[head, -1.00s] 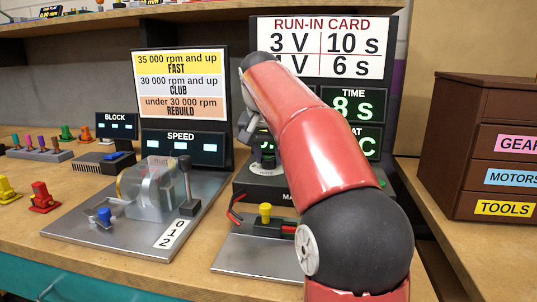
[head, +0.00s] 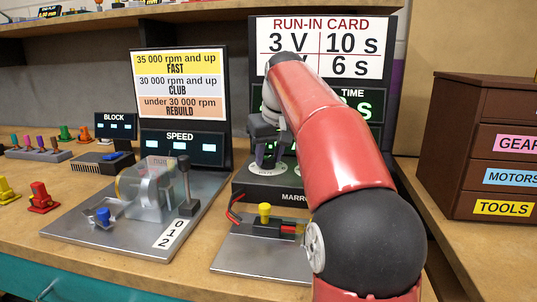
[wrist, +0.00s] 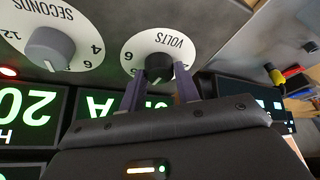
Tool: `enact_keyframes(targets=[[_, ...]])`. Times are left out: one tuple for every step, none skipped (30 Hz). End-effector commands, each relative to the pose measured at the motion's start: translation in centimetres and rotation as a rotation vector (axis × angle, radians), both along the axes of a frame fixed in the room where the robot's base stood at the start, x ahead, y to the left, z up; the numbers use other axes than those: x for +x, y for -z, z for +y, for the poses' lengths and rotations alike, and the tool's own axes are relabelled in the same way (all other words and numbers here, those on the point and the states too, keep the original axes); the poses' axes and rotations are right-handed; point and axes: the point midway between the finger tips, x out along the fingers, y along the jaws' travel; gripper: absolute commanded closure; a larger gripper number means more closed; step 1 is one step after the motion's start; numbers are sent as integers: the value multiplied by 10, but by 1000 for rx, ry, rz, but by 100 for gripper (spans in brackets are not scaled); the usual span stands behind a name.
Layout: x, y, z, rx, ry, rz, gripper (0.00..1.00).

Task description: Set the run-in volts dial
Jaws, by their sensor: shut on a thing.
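The volts dial (wrist: 178,42) is a white disc with a black knob (wrist: 158,66) that has a small green mark; it appears upside down in the wrist view. My gripper (wrist: 159,84) has its two purple-grey fingers on either side of this knob, shut on it. In the head view my gripper (head: 268,160) reaches down onto the volts dial (head: 266,170) on the dark Marrow box (head: 287,191); the knob is hidden there. The run-in card (head: 322,24) reads 3 V, 10 s above a partly covered row ending 6 s.
The seconds dial (wrist: 62,30) with its grey knob sits close beside the volts dial. Green displays (wrist: 110,103) stand behind my fingers. A clear-covered motor stand (head: 150,190) is to the left; a brown drawer cabinet (head: 490,150) is to the right. My arm hides part of the displays.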

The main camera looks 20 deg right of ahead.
Motion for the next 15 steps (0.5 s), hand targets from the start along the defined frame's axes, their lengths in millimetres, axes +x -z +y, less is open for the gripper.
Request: enact_keyframes(targets=[[0,0,-1,2,-41,-1,91],[0,0,-2,1,-69,-1,91],[0,0,-2,1,-107,-1,91],[0,0,-2,1,-135,0,91],[0,0,-2,1,-164,0,91],[0,0,-2,1,-203,-1,91],[1,0,-2,0,-232,-1,91],[1,0,-3,1,-260,-1,91],[1,0,-3,1,-297,0,91],[1,0,-3,1,-326,0,91],[1,0,-3,1,-355,-1,91],[1,0,-3,1,-392,-1,91],[1,0,-3,0,-420,-1,91],[1,0,-4,1,-447,0,91],[1,0,-4,2,-483,0,91]])
